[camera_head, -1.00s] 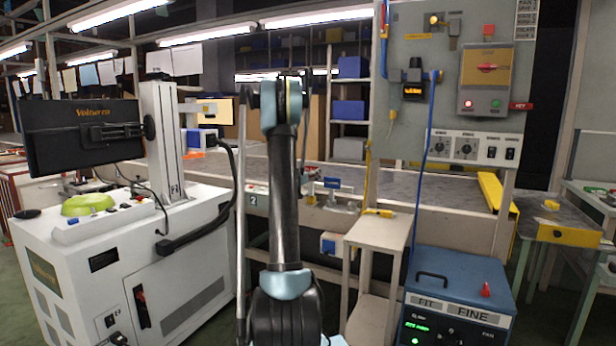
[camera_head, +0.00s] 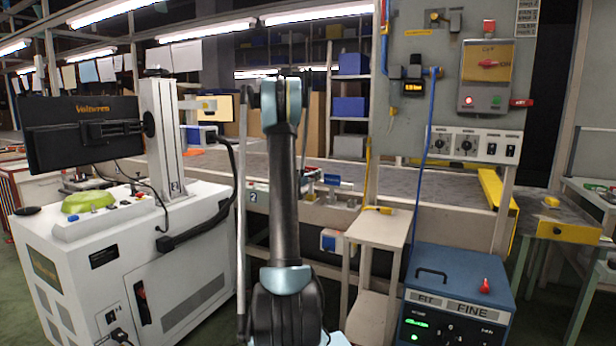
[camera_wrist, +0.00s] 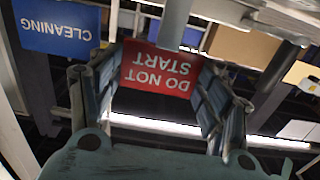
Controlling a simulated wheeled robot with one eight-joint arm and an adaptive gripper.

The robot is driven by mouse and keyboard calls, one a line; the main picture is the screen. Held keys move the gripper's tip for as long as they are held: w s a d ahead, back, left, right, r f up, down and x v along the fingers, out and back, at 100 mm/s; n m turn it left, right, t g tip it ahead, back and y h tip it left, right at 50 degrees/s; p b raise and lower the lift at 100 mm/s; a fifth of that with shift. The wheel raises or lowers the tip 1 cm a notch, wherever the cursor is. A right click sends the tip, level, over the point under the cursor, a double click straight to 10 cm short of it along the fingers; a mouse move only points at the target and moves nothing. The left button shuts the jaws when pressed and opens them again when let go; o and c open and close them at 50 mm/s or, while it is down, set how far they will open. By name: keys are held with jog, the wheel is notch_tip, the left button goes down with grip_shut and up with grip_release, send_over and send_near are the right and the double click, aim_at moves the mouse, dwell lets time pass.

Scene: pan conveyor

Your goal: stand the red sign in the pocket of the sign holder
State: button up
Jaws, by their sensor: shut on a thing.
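The red sign (camera_wrist: 158,70) reads "DO NOT START" and appears upside down in the wrist view. My gripper (camera_wrist: 150,88) is shut on it, with a finger at each side edge. A blue sign (camera_wrist: 58,27) reading "CLEANING" is beside it at upper left, also upside down. A grey-blue bar (camera_wrist: 173,22) shows just beyond the red sign; I cannot tell whether they touch. The holder's pocket cannot be made out. In the head view my arm hides my gripper; a small blue piece (camera_head: 334,181) shows just right of it, at the conveyor's front.
The long grey conveyor table (camera_head: 395,184) runs across behind my arm. A white machine cabinet (camera_head: 150,270) stands at left. A beige stand (camera_head: 378,228) and a blue control box (camera_head: 455,275) stand at right, below a grey switch panel (camera_head: 420,110).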

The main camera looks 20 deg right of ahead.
jog(key=shift+f, duration=1.1)
jog(key=o, duration=1.2)
jog(key=v, duration=1.2)
jog(key=shift+f, duration=0.1)
